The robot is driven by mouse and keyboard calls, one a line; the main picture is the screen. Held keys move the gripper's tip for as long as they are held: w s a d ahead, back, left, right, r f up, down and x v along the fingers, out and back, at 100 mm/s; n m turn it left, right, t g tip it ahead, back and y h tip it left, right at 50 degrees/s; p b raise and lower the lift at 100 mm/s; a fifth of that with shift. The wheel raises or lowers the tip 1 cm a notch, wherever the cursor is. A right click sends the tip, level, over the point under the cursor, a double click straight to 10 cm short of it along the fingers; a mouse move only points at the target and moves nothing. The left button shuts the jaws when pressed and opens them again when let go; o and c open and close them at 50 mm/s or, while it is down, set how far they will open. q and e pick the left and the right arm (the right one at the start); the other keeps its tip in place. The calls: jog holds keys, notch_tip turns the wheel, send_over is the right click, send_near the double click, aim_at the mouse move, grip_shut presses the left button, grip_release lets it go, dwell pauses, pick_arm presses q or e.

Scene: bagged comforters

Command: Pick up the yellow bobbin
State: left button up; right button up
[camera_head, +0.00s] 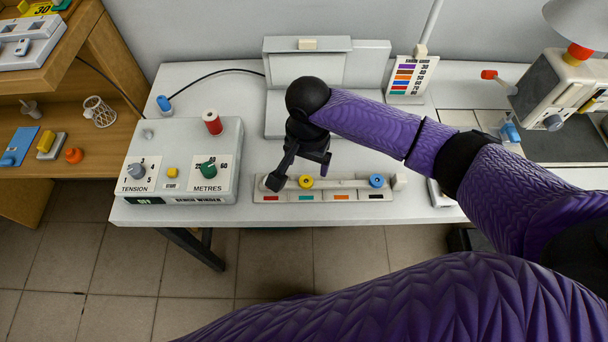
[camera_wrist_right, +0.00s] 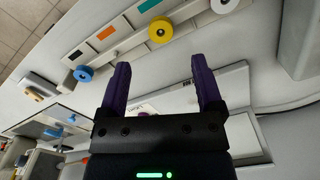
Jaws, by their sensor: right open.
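The yellow bobbin (camera_head: 306,182) sits on a pale rack (camera_head: 345,184) near the front edge of the white table. It also shows in the right wrist view (camera_wrist_right: 161,30), just beyond the fingertips and between their lines. My right gripper (camera_head: 299,174) is open, with its fingers near the bobbin on the rack's left half. In the right wrist view its fingers (camera_wrist_right: 160,64) are spread with nothing between them. A blue bobbin (camera_head: 376,181) sits further right on the same rack. My left gripper does not show.
A grey machine (camera_head: 325,75) stands behind my right gripper. A colour chart (camera_head: 409,78) and a sewing machine (camera_head: 555,90) are to the right.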

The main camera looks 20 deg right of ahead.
aim_at(306, 181)
notch_tip(306, 181, down, 6)
jog(key=b, duration=0.3)
jog(key=shift+a+f, duration=0.1)
jog(key=shift+f, duration=0.1)
jog(key=shift+r, duration=0.2)
jog(key=shift+c, duration=0.9)
grip_shut()
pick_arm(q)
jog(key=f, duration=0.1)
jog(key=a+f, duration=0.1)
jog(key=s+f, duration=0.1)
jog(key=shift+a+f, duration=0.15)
